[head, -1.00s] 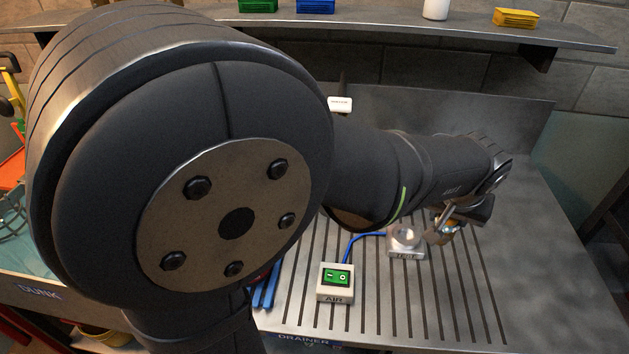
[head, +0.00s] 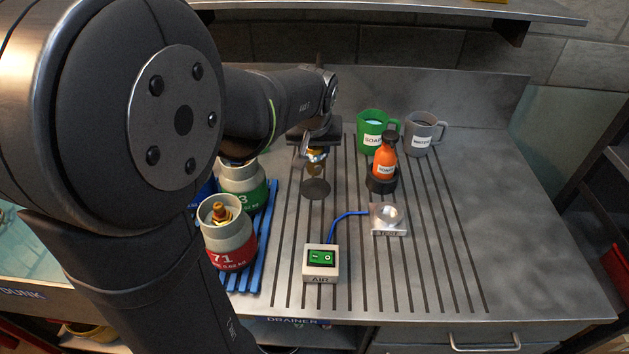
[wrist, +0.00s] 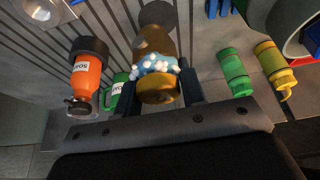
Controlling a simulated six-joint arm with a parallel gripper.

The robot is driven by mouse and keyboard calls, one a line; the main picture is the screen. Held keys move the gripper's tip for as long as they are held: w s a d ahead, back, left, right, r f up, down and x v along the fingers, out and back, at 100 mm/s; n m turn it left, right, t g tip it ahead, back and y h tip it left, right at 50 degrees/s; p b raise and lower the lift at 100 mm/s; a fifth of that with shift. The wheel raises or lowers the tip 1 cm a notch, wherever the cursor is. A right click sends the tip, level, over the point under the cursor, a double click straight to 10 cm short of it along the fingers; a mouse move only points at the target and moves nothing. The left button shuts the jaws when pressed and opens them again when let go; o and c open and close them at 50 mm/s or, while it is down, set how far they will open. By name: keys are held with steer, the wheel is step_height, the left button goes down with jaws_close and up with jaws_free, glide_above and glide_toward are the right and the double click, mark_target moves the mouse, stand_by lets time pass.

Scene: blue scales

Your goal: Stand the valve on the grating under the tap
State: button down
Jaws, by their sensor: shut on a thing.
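My gripper (head: 313,150) is shut on a brass-coloured valve (wrist: 155,88). White and blue-tinted foam clings to the valve in the wrist view. The valve also shows small and partly hidden in the head view (head: 314,168). It is held above a dark round patch (head: 316,189) on the slotted drainer, also seen in the wrist view (wrist: 157,13). I cannot tell whether this patch is the grating or a shadow. The valve appears clear of the surface. The tap is not clearly visible; my arm covers much of the area behind the gripper.
Right of the gripper stand an orange bottle (head: 386,160) in a dark holder, a green mug (head: 371,130) and a grey mug (head: 420,137). In front are the TEST block (head: 388,230) and AIR box (head: 321,275). Cylinders (head: 229,242) stand left on blue slats. The right counter is clear.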

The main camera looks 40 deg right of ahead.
step_height(320, 180, down, 13)
steer(key=shift+r, duration=0.15)
steer(key=w+d, duration=0.2)
steer(key=shift+w+d, duration=0.35)
steer(key=shift+w, duration=0.05)
steer(key=shift+w+d+r, duration=0.1)
steer(key=shift+w+d, duration=0.25)
steer(key=shift+w+d+f, duration=0.3)
steer(key=shift+w+d, duration=0.25)
steer(key=shift+w+d+f, duration=0.3)
steer(key=shift+w+d, duration=0.25)
steer(key=shift+f, duration=0.15)
steer(key=c, duration=0.9)
jaws_free()
